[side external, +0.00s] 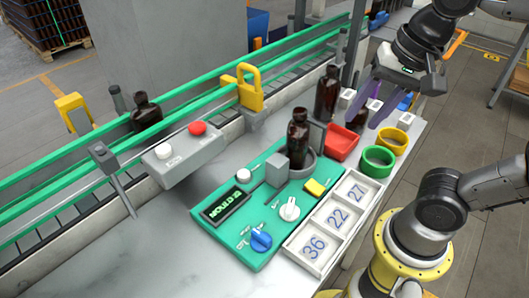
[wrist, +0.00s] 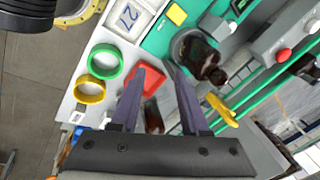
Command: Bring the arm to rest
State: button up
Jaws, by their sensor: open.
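My gripper (side external: 366,118) hangs at the upper right in the side external view, above the table near the red tray. In the wrist view its two purple fingers (wrist: 159,72) are spread apart, with nothing gripped between them. An amber bottle (side external: 298,132) stands upright in the grey round holder on the green panel; it also shows in the wrist view (wrist: 198,58). A second amber bottle (side external: 327,92) stands behind it, left of my gripper and apart from it in the side external view. A third amber bottle (side external: 146,112) is on the conveyor.
A red tray (side external: 342,142), a green ring (side external: 377,162) and a yellow ring (side external: 393,141) lie near the right edge. The green panel (side external: 218,230) carries knobs and a display. White number trays (side external: 330,220) sit beside it. A button box (side external: 180,155) adjoins the green-railed conveyor.

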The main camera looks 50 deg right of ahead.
jog(key=f+n, duration=0.1)
jog(key=n, duration=0.2)
jog(key=d+f+n+t, duration=0.1)
jog(key=f+n, duration=0.1)
jog(key=n, duration=0.2)
jog(key=s+d+f+n+t, duration=0.1)
jog(key=n, duration=0.3)
jog(key=shift+s+f, duration=0.1)
jog(key=shift+f, duration=0.3)
